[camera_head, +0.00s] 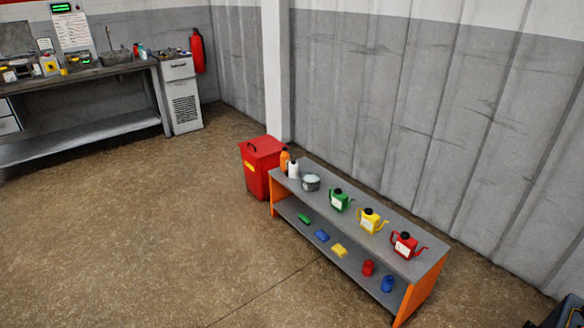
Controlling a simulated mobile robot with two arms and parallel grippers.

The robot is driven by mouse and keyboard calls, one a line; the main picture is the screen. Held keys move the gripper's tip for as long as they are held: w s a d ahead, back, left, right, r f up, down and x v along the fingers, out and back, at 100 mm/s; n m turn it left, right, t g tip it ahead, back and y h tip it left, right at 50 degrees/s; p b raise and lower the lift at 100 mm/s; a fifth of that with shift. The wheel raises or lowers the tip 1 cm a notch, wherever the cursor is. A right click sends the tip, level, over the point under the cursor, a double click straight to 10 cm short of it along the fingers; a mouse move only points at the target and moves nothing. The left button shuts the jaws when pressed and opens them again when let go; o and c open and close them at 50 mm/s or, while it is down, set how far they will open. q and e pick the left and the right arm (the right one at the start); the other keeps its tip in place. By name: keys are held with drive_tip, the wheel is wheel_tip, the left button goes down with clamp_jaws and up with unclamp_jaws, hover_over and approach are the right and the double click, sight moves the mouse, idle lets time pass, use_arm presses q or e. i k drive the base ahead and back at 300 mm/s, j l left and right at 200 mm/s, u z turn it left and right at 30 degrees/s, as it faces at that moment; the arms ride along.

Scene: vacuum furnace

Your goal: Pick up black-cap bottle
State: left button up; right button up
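A small white bottle (293,168) stands upright at the far left end of the top of a grey shelf bench with orange ends (429,262). Its top looks dark, but it is too small to be sure of the cap. An orange bottle (285,159) stands right behind it, partly overlapped by it. Three small cans with black caps stand further along the bench top: green (339,201), yellow (370,221) and red (404,245). Neither of my grippers is in view.
A metal pot (311,182) stands close beside the white bottle. A red bin (261,164) stands behind the bench's left end. Several small coloured items lie on the lower shelf. A cluttered workbench (85,75) is at the back left. The brown floor left of the bench is clear.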

sight(293, 165)
drive_tip(key=i+j, duration=0.25)
drive_tip(key=i, duration=0.25)
drive_tip(key=i+j, duration=0.25)
drive_tip(key=i, duration=0.2)
drive_tip(key=i+j, duration=0.3)
drive_tip(key=i, duration=0.2)
drive_tip(key=i+j, duration=0.25)
drive_tip(key=i, duration=0.25)
drive_tip(key=l+z, duration=0.05)
